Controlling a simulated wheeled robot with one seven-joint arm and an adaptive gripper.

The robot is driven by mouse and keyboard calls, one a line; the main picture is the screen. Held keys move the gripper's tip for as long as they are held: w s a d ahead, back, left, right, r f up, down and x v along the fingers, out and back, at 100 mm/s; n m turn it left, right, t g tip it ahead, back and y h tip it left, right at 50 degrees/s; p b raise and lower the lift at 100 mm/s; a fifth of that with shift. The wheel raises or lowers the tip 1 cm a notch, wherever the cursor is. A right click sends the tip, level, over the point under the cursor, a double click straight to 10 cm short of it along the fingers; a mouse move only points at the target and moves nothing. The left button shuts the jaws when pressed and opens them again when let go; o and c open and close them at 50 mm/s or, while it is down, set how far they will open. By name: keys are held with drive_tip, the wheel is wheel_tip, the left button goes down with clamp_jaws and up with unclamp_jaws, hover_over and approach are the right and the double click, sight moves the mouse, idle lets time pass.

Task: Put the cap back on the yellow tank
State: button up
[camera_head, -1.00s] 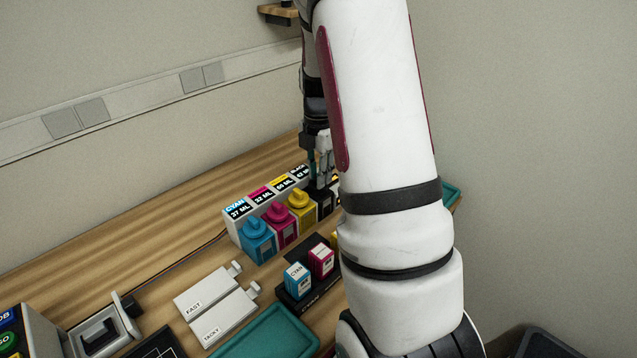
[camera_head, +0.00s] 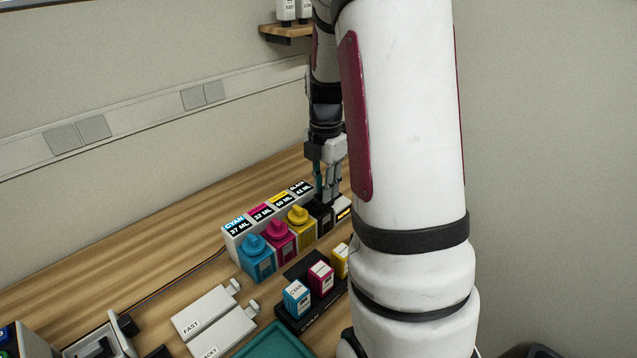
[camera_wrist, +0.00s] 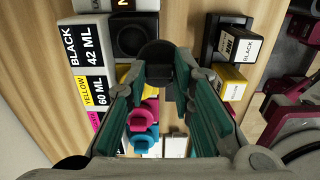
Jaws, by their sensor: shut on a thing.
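The yellow tank (camera_head: 301,233) stands in the row of ink tanks, between the magenta and black ones. A yellow knob-shaped cap (camera_head: 297,215) shows on its top; the wrist view shows this yellow knob (camera_wrist: 150,91) between my fingers' lengths, further off. My gripper (camera_head: 328,198) is over the black end of the row, pointing down. In the wrist view my gripper (camera_wrist: 160,80) has its teal fingers shut on a round black piece (camera_wrist: 157,52) that looks like a cap. The black tank (camera_wrist: 135,35) is beside it. Whether the black piece touches the tank is unclear.
A magenta tank (camera_head: 279,242) and cyan tank (camera_head: 256,258) stand left of the yellow one, before a labelled level display (camera_head: 236,240). A dark rack (camera_head: 301,322) with small cartridges lies in front. A teal tray (camera_head: 270,343) is at the bottom. Bare wood lies behind the row.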

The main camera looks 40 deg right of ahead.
drive_tip(key=s+a, duration=0.1)
drive_tip(key=s, duration=0.2)
drive_tip(key=s+a, duration=0.2)
drive_tip(key=s, duration=0.2)
drive_tip(key=s+a+r, duration=0.1)
drive_tip(key=s, duration=0.2)
drive_tip(key=shift+s+a+r, duration=0.1)
drive_tip(key=shift+s+a, duration=0.05)
drive_tip(key=shift+s, duration=0.25)
drive_tip(key=shift+h, duration=0.9)
drive_tip(key=shift+w+d+f+p, duration=0.35)
drive_tip(key=shift+w+d+p, duration=0.55)
drive_tip(key=shift+w, duration=1.5)
drive_tip(key=shift+w+d+f+p, duration=0.4)
drive_tip(key=shift+w+d+p, duration=0.5)
drive_tip(key=shift+w, duration=1.55)
drive_tip(key=shift+w+d+f+p, duration=0.5)
drive_tip(key=shift+w+p, duration=0.6)
drive_tip(key=shift+w, duration=1.3)
drive_tip(key=shift+s+d+f, duration=0.1)
drive_tip(key=shift+d+f, duration=0.05)
drive_tip(key=shift+f, duration=0.7)
drive_tip(key=shift+f+p, duration=0.15)
drive_tip(key=shift+p, duration=0.4)
